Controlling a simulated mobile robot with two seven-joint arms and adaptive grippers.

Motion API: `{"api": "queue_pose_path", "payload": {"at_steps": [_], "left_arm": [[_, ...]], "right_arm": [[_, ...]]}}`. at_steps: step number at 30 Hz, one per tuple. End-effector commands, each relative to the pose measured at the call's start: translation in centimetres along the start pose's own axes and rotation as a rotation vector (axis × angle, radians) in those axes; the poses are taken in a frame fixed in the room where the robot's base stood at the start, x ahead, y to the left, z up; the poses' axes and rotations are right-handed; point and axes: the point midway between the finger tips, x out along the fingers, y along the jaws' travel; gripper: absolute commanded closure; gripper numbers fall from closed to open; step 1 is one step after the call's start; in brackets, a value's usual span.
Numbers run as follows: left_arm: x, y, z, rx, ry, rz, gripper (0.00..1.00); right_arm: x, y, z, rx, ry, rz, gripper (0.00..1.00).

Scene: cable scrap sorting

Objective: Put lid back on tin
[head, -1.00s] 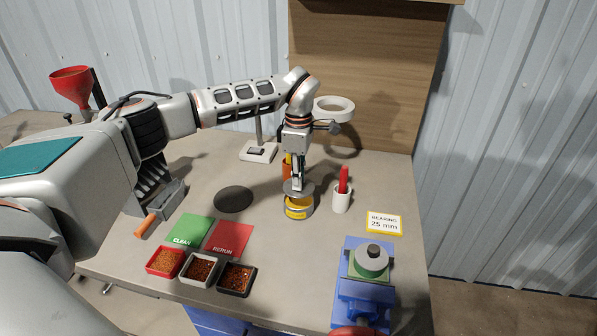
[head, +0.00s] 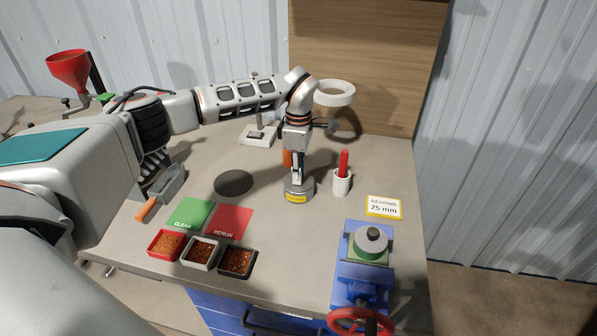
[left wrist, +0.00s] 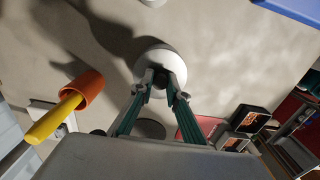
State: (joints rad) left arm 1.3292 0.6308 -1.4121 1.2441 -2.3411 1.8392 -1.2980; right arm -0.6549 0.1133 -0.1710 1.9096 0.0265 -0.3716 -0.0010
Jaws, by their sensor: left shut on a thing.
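The tin (head: 297,197), a short round can with a yellow label, stands on the bench. The grey round lid (head: 299,186) sits on or right at its top, looking level; I cannot tell whether it is fully seated. My left gripper (head: 298,181) points straight down over the tin, shut on the lid's knob. In the left wrist view my left gripper (left wrist: 160,82) closes on the dark knob, and the pale lid (left wrist: 158,54) shows beyond the fingertips and covers the tin's mouth. My right gripper is not in view.
An orange cup (left wrist: 82,92) with a yellow-handled tool stands close to the gripper. A white cup (head: 342,184) with a red stick is right of the tin. A dark round mat (head: 233,183) lies left. A blue vise (head: 364,273) and small trays (head: 201,254) stand in front.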

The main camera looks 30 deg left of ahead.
Motion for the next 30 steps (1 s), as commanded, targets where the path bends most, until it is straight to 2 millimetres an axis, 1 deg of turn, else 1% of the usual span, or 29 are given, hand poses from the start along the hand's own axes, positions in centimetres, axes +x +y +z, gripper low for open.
{"api": "queue_pose_path", "payload": {"at_steps": [14,15,17,26,30], "left_arm": [[0.02,0.01,-0.02,0.000,0.001,0.001,1.00],[0.01,0.01,-0.02,0.000,0.001,0.001,0.80],[0.01,0.01,-0.02,0.000,0.001,0.001,0.65],[0.00,0.00,-0.02,0.000,0.000,0.000,0.65],[-0.67,0.06,0.00,0.000,0.000,0.002,0.65]], "right_arm": [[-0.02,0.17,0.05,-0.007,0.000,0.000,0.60],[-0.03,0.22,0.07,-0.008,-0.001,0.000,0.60],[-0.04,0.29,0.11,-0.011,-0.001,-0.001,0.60],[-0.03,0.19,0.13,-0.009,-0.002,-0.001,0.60],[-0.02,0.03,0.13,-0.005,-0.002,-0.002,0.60]]}}
